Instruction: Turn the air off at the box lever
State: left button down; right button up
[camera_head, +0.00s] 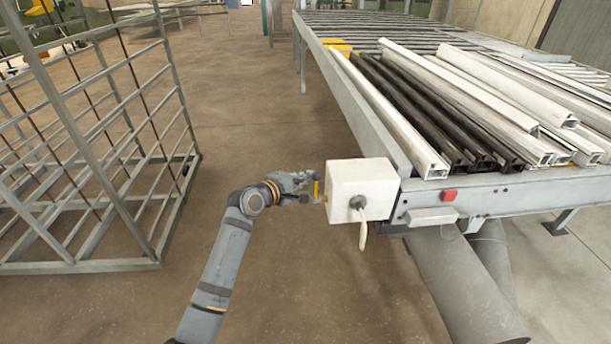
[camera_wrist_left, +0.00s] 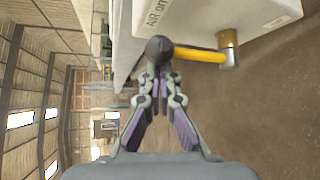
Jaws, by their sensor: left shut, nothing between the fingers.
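The white box (camera_head: 360,185) is fixed at the near left corner of the roller bench. Its yellow lever (camera_head: 316,188) stands upright on the box's left side. In the left wrist view the yellow lever (camera_wrist_left: 198,54) runs from a brass fitting (camera_wrist_left: 229,45) to a dark knob (camera_wrist_left: 158,47). A label on the box (camera_wrist_left: 180,15) reads "AIR on", with the rest cut off or too small. My left gripper (camera_head: 303,184) is beside the lever. In the left wrist view its fingertips (camera_wrist_left: 160,77) are shut and empty, right by the knob; I cannot tell if they touch it.
The bench frame (camera_head: 345,85) carries white and dark profiles (camera_head: 425,110). A red button (camera_head: 449,195) sits on its front edge. A cable (camera_head: 363,230) hangs from the box. A metal rack (camera_head: 90,265) stands at left.

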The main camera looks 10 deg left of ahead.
pick_arm(q)
jog(key=shift+s+d+m+t+b, duration=0.1)
jog(key=shift+s+m+t+b, duration=0.25)
jog(key=shift+b, duration=0.35)
